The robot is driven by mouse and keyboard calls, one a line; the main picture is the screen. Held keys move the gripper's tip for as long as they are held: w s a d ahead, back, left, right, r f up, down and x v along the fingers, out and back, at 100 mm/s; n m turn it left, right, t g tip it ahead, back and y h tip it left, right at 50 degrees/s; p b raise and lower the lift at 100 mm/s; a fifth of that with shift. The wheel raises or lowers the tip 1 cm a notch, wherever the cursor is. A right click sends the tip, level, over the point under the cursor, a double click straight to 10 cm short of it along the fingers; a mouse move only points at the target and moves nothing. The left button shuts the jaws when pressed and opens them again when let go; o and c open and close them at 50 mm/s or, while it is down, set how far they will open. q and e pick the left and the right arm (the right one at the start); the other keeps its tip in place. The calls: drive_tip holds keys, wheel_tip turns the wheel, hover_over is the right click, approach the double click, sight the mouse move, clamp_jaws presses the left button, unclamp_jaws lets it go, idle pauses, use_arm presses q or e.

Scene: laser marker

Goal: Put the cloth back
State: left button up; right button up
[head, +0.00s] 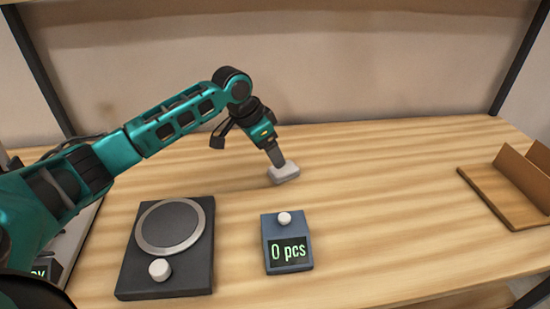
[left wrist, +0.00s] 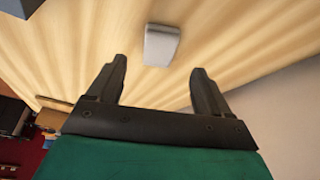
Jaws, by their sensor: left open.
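The cloth (head: 284,173) is a small folded white-grey pad lying on the wooden table behind the counter box. My left gripper (head: 277,160) points down at it, with its fingers over or just at its far edge. In the left wrist view the cloth (left wrist: 161,45) lies ahead of the fingertips, roughly centred between them. My left gripper (left wrist: 158,68) is open there, with nothing between its fingers. I cannot tell from these frames whether a finger touches the cloth. My right gripper is not in view.
A dark device with a round grey plate (head: 170,227) and white knob stands front left. A blue-grey box reading "0 pcs" (head: 287,243) is at front centre. A wooden tray (head: 497,195) with raised boards is at the right. The table between is clear.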

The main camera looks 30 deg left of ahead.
use_arm(q)
drive_tip(key=v, duration=0.5)
drive_tip(key=shift+f, duration=0.1)
idle(0.4)
